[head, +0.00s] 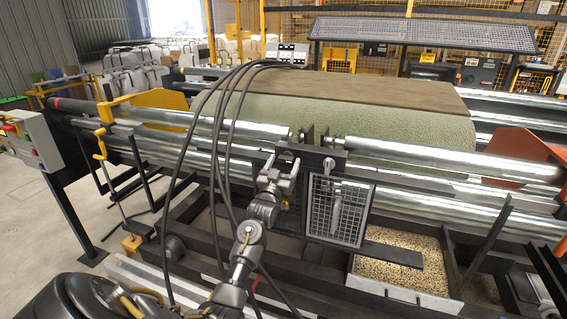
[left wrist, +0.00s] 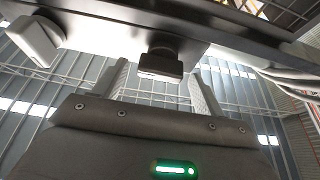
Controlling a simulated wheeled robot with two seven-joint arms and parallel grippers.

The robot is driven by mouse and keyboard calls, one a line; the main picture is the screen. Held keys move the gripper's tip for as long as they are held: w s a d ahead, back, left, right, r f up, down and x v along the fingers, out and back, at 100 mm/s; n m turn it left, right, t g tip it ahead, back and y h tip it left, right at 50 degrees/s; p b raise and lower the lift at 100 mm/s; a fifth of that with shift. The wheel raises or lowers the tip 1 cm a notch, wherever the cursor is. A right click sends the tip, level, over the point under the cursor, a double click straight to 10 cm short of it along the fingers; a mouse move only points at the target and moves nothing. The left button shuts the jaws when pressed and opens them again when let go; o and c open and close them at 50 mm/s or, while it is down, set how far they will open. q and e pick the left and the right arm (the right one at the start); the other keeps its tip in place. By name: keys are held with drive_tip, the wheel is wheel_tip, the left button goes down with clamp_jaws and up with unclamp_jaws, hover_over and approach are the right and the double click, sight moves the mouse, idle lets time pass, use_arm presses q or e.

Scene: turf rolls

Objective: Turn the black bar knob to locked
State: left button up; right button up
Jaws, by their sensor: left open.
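The black bar knob (left wrist: 161,66) shows in the left wrist view as a short dark block with a pale end face, hanging from the underside of a dark panel. My left gripper (left wrist: 159,88) is open, with one finger to each side of the knob in the picture. Gaps show on both sides, and I see no contact. In the head view my left gripper (head: 281,169) is in front of the machine, just left of the mesh-covered frame. I cannot make out the knob or any locked marking there. My right gripper is not in view.
A pale block (left wrist: 36,40) sits on the same panel, left of the knob. Long steel rollers (head: 420,156) and a green turf roll (head: 350,118) lie behind my gripper. The mesh frame (head: 340,210) is close on its right. A tray of granules (head: 400,262) is lower right.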

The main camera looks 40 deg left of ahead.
use_arm(q)
drive_tip(key=c, duration=1)
drive_tip(key=shift+n, duration=0.4)
drive_tip(key=n+y, duration=0.1)
drive_tip(key=n, duration=0.1)
drive_tip(key=n+g+y+p, duration=0.1)
drive_tip(key=n+y, duration=0.1)
drive_tip(key=n, duration=0.1)
drive_tip(key=shift+w+d+r+g, duration=0.1)
drive_tip(key=shift+g, duration=0.2)
drive_tip(key=n+g+y, duration=0.1)
drive_tip(key=n, duration=0.2)
drive_tip(key=n+g+y+p, duration=0.1)
drive_tip(key=n, duration=0.2)
drive_tip(key=shift+n+p, duration=0.3)
drive_tip(key=n+g, duration=0.1)
drive_tip(key=n, duration=0.2)
drive_tip(key=n+g+p, duration=0.1)
drive_tip(key=n+g, duration=0.1)
drive_tip(key=n, duration=0.1)
drive_tip(key=shift+r+y, duration=0.1)
drive_tip(key=shift+y, duration=0.2)
drive_tip(key=shift+n+g+h+p, duration=0.4)
drive_tip(key=shift+n+g+p, duration=0.15)
drive_tip(key=shift+n, duration=1.45)
